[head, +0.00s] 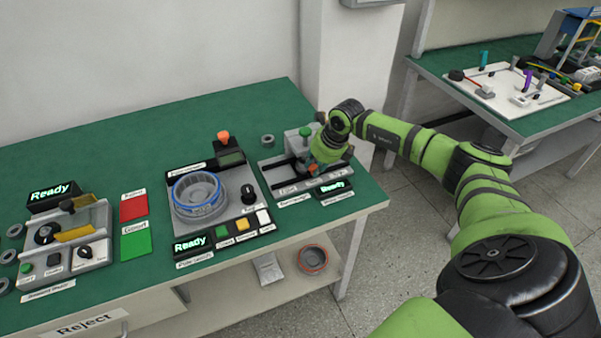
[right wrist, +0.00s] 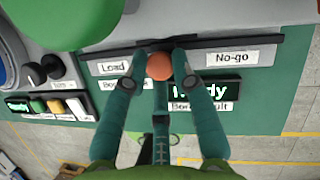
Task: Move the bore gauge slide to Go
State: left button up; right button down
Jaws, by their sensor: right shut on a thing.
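The bore gauge (head: 279,179) stands at the right end of the green bench. Its slide knob, an orange ball (right wrist: 160,66), sits between the two teal fingertips of my right gripper (right wrist: 160,62), which is shut on it. In the right wrist view the knob is between the Load label (right wrist: 113,67) and the No-go label (right wrist: 232,57); any label directly behind it is hidden. The gauge display (right wrist: 207,92) is lit, partly covered by a finger, and reads Ready in the head view (head: 332,187). My left gripper is not in view.
Left of the gauge is a station with a blue-ringed round part (head: 199,194), a black knob and coloured buttons. Red (head: 133,205) and green (head: 136,244) pads lie farther left, beside another station (head: 66,235). A grey ring (head: 267,141) lies behind the gauge.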

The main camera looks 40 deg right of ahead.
jog(key=shift+w+a+r, duration=0.1)
jog(key=shift+r, duration=0.05)
jog(key=c, duration=1)
grip_release()
jog(key=v, duration=1.2)
